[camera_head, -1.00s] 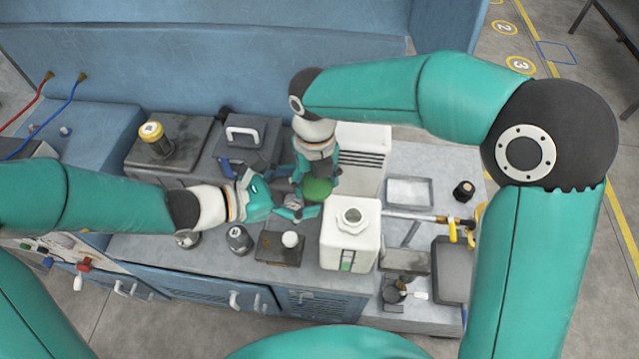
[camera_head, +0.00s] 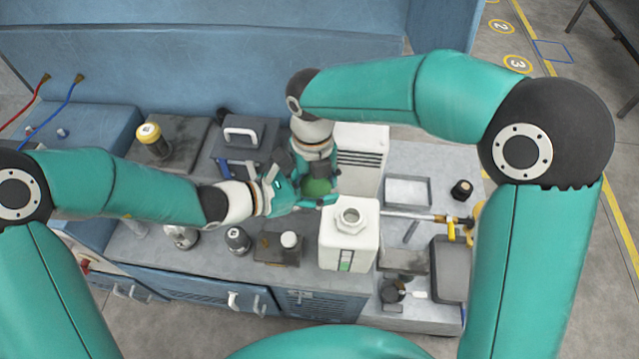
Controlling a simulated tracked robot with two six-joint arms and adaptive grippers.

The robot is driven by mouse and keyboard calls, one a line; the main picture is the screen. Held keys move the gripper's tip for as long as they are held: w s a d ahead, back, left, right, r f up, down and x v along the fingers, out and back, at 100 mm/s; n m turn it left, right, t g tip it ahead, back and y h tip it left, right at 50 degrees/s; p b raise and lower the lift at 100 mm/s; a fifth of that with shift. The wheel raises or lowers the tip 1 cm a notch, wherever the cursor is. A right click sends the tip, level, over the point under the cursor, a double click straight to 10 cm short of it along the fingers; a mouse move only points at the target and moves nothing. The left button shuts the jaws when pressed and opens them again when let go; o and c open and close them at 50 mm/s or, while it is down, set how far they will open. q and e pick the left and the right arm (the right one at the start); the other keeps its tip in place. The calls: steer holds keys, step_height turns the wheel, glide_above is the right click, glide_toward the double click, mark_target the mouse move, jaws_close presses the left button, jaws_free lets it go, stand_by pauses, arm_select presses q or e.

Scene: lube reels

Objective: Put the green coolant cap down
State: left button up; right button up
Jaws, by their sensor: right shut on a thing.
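The green coolant cap (camera_head: 316,187) is a round green piece just behind and left of the white coolant tank (camera_head: 345,245). My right gripper (camera_head: 318,172) reaches down from above and is shut on the cap, its fingertips partly hidden. My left gripper (camera_head: 308,184) comes in from the left with its fingers apart, one behind and one in front of the cap. I cannot tell whether the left fingers touch it. The tank stands upright, with its neck (camera_head: 351,218) uncovered.
A yellow-topped canister (camera_head: 153,140) stands on a dark slab at the left. A dark case with a white handle (camera_head: 241,135) is at the back. A small tray with a white knob (camera_head: 289,240) sits at the front. A shallow grey tray (camera_head: 408,190) lies right of the tank.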

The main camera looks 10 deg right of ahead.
arm_select(q)
steer(key=shift+s+d, duration=0.1)
steer(key=shift+s, duration=0.05)
steer(key=shift+c, duration=1.3)
arm_select(e)
steer(key=shift+w+a, duration=0.1)
arm_select(q)
steer(key=shift+s, duration=0.1)
steer(key=shift+c, duration=0.6)
arm_select(e)
steer(key=o, duration=1.3)
steer(key=shift+r, duration=0.1)
steer(key=shift+a, duration=0.1)
steer(key=shift+r, duration=0.1)
